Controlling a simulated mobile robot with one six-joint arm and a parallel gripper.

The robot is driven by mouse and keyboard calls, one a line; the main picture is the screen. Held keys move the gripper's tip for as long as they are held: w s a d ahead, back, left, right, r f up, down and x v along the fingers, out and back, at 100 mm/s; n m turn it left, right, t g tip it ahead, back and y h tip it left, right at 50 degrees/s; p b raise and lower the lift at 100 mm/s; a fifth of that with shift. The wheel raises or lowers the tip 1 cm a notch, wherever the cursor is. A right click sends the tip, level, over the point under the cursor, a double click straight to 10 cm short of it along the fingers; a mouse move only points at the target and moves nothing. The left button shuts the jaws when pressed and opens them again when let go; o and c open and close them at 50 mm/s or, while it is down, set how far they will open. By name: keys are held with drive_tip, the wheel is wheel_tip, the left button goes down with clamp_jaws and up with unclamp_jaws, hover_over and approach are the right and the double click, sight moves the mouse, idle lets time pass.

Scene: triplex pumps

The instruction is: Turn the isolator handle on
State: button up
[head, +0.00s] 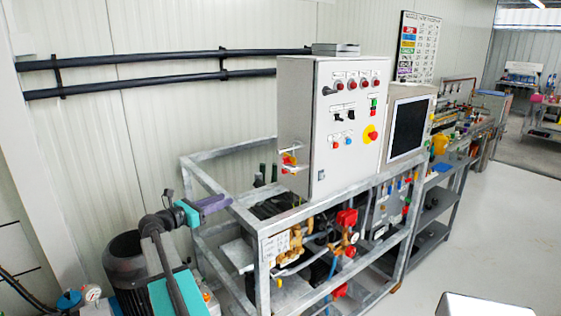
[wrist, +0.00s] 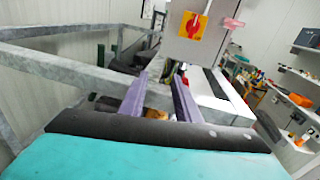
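The isolator handle is a red rotary knob on a yellow square plate. It sits on the left side face of the grey control cabinet (head: 327,112), where the handle (head: 288,160) looks small and side-on. In the wrist view the handle (wrist: 195,25) shows face-on near the top, with its grip close to vertical and slightly tilted. My gripper (head: 228,201) reaches toward the cabinet from the left, lower than the handle and apart from it. In the wrist view my gripper (wrist: 160,77) has two purple fingers spread apart, with nothing held between them.
A galvanised frame (head: 262,243) surrounds the pumps, and its top rail runs close to my gripper. A red-and-yellow stop button (head: 371,134) is on the cabinet front. A monitor (head: 408,127) stands right of the cabinet. Open floor (head: 500,240) lies at the right.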

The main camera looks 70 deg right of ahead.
sight(283, 162)
drive_tip(key=s+d+r+m+g, duration=0.1)
drive_tip(key=s+d+r, duration=0.1)
drive_tip(key=s+r, duration=0.2)
drive_tip(key=s+d+r+m+g+p, duration=0.1)
drive_tip(key=s+d+r, duration=0.2)
drive_tip(key=s+r, duration=0.2)
drive_tip(key=shift+d+r+y, duration=0.2)
drive_tip(key=shift+r+y, duration=0.2)
drive_tip(key=shift+r, duration=0.2)
drive_tip(key=shift+d, duration=0.15)
drive_tip(key=p+x, duration=0.4)
drive_tip(key=x, duration=0.9)
drive_tip(key=shift+s+d+r, duration=0.1)
drive_tip(key=shift+s+d, duration=0.05)
drive_tip(key=shift+s, duration=0.05)
